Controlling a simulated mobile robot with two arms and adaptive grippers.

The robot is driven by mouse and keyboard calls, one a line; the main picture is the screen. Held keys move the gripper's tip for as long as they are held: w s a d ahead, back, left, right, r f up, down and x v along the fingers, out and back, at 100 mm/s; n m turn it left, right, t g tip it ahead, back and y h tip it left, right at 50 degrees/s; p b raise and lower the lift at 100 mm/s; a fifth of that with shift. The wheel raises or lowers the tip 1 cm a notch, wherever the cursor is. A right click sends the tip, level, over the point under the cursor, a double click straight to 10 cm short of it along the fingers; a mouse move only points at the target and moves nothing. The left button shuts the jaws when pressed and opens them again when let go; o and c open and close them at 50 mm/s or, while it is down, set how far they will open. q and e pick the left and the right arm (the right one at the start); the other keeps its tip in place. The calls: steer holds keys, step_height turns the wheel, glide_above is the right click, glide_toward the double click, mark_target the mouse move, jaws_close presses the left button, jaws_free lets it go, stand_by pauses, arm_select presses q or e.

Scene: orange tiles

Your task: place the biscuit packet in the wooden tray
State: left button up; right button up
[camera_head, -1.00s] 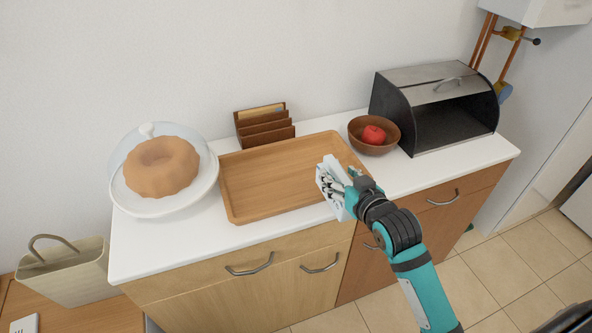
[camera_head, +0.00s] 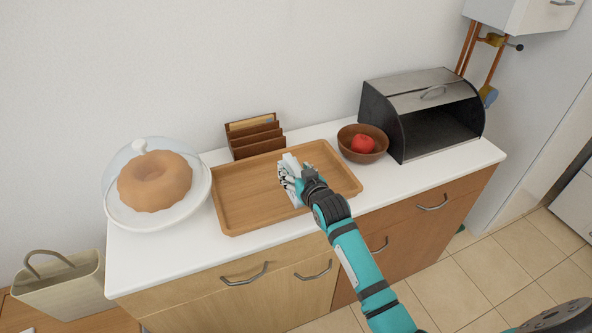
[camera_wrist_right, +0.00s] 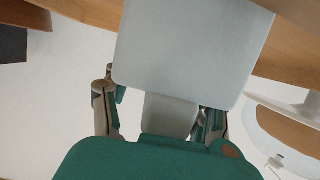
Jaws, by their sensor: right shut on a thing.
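The biscuit packet (camera_head: 291,164) is a pale, boxy packet, held tilted over the right part of the wooden tray (camera_head: 237,203). My right gripper (camera_head: 300,181) is shut on it. In the right wrist view the packet (camera_wrist_right: 190,50) shows a plain pale face between the fingers, with wood behind it. The tray is a shallow rectangle with a raised rim, lying on the white counter, with nothing else in it. I cannot tell whether the packet touches the tray floor. My left gripper is not in view.
A cake under a glass dome (camera_head: 155,182) stands left of the tray. A wooden letter rack (camera_head: 256,138) is behind it. A brown bowl (camera_head: 352,152) with a red apple (camera_head: 362,144) and a bread box (camera_head: 420,112) stand to the right. The tray's left half is clear.

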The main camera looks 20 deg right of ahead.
steer(key=o, duration=1.3)
steer(key=shift+f, duration=0.1)
steer(key=shift+o, duration=0.2)
steer(key=shift+r, duration=0.2)
steer(key=v, duration=1.2)
steer(key=shift+b, duration=0.35)
